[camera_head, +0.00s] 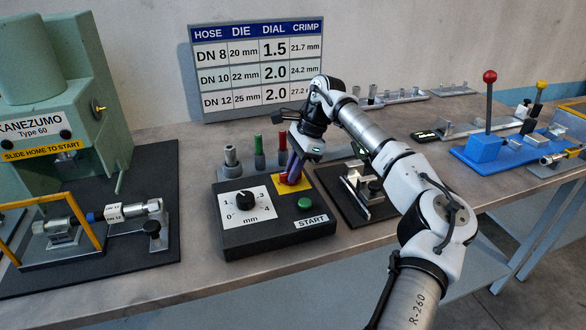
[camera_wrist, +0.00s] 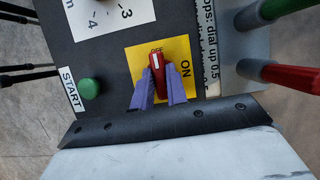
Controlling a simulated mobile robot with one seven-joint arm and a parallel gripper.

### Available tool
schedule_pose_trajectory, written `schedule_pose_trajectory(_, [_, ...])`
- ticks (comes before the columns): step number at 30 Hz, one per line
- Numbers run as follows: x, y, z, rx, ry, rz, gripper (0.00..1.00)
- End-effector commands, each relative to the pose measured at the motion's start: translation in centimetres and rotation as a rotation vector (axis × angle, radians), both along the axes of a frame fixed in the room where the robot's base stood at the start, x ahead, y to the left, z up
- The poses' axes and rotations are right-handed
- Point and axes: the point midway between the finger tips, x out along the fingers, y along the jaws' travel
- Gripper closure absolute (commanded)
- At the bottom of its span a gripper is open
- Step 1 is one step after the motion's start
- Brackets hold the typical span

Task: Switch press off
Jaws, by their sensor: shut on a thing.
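The black control box (camera_head: 280,240) stands on the bench, with a dial, a green START button and a yellow switch plate (camera_head: 304,184). A red switch lever (camera_wrist: 157,66) stands on this plate beside the word ON in the wrist view. In the head view the red lever (camera_head: 291,179) is mostly hidden by my gripper. My gripper (camera_wrist: 158,92) has its purple fingers on either side of the red lever and is shut on it. In the head view my gripper (camera_head: 291,172) reaches down onto the plate from above.
The green press (camera_head: 40,100) stands at left with a hose fitting (camera_head: 130,212) before it. Green and red-handled tools (camera_head: 259,148) stand close behind the box. A black fixture (camera_head: 357,190) is close at its right. A blue base with a red-knobbed lever (camera_head: 489,76) stands far right.

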Motion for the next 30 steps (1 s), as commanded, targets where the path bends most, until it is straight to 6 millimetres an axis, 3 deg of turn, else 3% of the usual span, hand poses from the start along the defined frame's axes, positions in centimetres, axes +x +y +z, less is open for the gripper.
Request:
schedule_pose_trajectory(1, [0.0,0.0,0.1,0.000,-0.002,0.001,0.82])
schedule_pose_trajectory(5, [0.0,0.0,0.1,-0.001,-0.002,0.001,0.65])
schedule_pose_trajectory(17, [0.1,-0.3,0.6,0.000,-0.002,-0.001,0.64])
schedule_pose_trajectory(20, [0.3,-0.8,1.9,-0.001,-0.003,-0.002,0.64])
schedule_pose_trajectory(30, [1.3,-3.5,9.3,-0.001,-0.003,-0.002,0.64])
